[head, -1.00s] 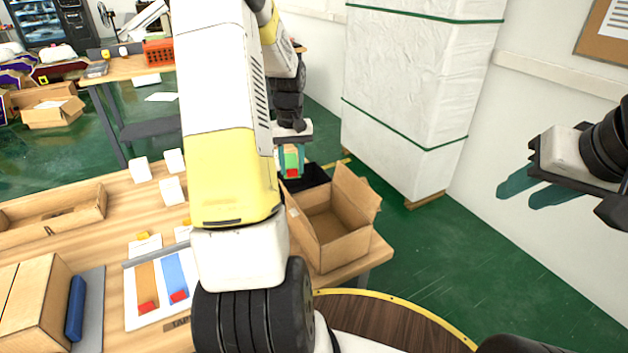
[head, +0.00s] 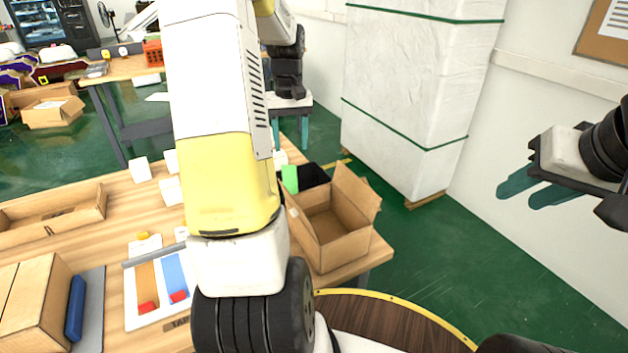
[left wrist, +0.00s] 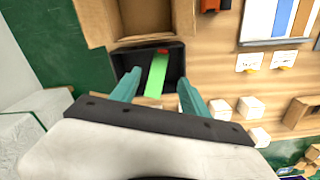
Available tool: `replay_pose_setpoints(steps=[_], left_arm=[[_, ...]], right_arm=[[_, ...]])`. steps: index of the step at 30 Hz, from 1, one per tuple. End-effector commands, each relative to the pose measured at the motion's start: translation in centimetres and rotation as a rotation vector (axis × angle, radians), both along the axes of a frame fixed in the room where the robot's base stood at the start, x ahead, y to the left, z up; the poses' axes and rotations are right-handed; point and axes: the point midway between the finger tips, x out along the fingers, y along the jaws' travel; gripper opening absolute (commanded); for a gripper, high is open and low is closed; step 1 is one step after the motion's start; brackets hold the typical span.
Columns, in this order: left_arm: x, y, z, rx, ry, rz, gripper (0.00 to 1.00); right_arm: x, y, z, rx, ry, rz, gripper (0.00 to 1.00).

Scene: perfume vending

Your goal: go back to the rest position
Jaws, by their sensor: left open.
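My left gripper (head: 290,146) is open and empty, pointing down above the far right end of the table. In the left wrist view, its teal fingers (left wrist: 158,92) stand well apart. The black bin (head: 315,174) is partly hidden by the cardboard box. My right gripper (head: 542,196) hangs at the right, its two teal fingers apart and empty.
An open cardboard box (head: 325,228) stands at the table's right end. A white board with coloured strips (head: 150,318), several white blocks (head: 171,191) and a wooden tray (head: 55,212) are on the table. A tall white wrapped stack (head: 410,90) stands beyond. Green floor lies clear at right.

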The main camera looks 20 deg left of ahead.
Motion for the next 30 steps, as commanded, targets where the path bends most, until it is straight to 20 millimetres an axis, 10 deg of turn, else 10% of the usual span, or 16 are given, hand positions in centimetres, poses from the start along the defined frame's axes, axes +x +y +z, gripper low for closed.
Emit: replay_pose_setpoints(steps=[17,30], left_arm=[[-1.4,-2.5,3.1,0.005,-0.06,-0.061,0.53],[-13.8,-14.6,12.1,-0.007,-0.404,-0.403,0.53]], right_arm=[[0.0,0.0,0.0,0.0,0.0,0.0,0.36],[0.0,0.0,0.0,0.0,0.0,0.0,0.36]])
